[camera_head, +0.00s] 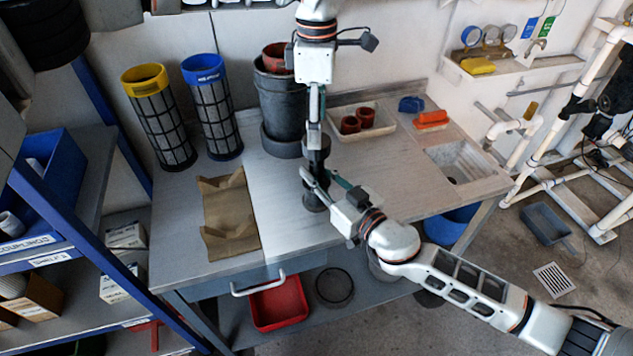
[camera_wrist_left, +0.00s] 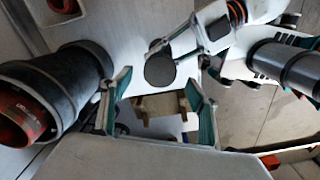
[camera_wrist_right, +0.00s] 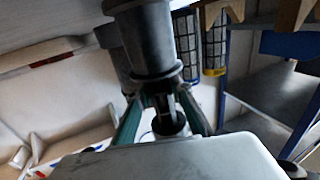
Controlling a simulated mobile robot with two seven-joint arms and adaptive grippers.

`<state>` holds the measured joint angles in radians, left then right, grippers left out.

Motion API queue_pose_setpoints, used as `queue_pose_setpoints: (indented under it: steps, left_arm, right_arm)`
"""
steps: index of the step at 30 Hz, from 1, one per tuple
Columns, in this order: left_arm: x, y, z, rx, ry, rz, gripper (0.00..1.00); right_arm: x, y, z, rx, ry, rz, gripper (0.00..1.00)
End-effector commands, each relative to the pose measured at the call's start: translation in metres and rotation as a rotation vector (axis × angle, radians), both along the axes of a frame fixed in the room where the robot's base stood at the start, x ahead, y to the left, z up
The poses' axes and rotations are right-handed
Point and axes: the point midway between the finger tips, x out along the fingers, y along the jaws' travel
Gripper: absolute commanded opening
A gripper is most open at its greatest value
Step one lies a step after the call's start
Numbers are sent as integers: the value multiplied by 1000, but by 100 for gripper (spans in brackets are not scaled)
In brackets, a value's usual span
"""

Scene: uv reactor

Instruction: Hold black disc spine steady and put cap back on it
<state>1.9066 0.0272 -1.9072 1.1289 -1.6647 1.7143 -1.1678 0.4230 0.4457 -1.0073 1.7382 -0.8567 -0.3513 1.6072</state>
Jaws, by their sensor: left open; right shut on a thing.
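The black disc spine (camera_head: 315,201) stands upright on the bench. My right gripper (camera_head: 318,180) is shut around it from the right; the right wrist view shows the dark spine (camera_wrist_right: 150,45) between its fingers. A dark, wider piece (camera_head: 317,143) tops the stack, and its flat round end (camera_wrist_left: 160,71) shows in the left wrist view. I cannot tell whether this is the cap or where it meets the spine. My left gripper (camera_head: 315,118) is above the stack, pointing down, its fingers (camera_wrist_left: 160,110) apart with nothing seen held between them.
A big black bucket (camera_head: 281,108) stands close behind left. A tray (camera_head: 378,130) with red parts is behind right. The bench front right is mostly clear beside the sink (camera_head: 470,160).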

Motion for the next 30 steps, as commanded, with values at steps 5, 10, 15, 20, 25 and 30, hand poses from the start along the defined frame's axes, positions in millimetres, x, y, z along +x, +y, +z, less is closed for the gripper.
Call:
queue_pose_setpoints:
  steps: [5,10,15,20,25,30]
  left_arm:
    - [0,-1,38,0,-3,1,60]
    - [0,0,61,0,-2,0,60]
    - [0,0,72,0,0,0,60]
    - [0,0,73,-1,1,-1,60]
    - [0,0,73,0,0,-1,60]
    - [0,0,73,0,0,-1,60]
  right_arm:
    - [0,0,0,0,0,0,0]
    - [0,0,0,0,0,0,0]
    - [0,0,0,0,0,0,0]
    - [0,0,0,0,0,0,0]
    - [0,0,0,0,0,0,31]
    - [0,0,0,0,0,0,40]
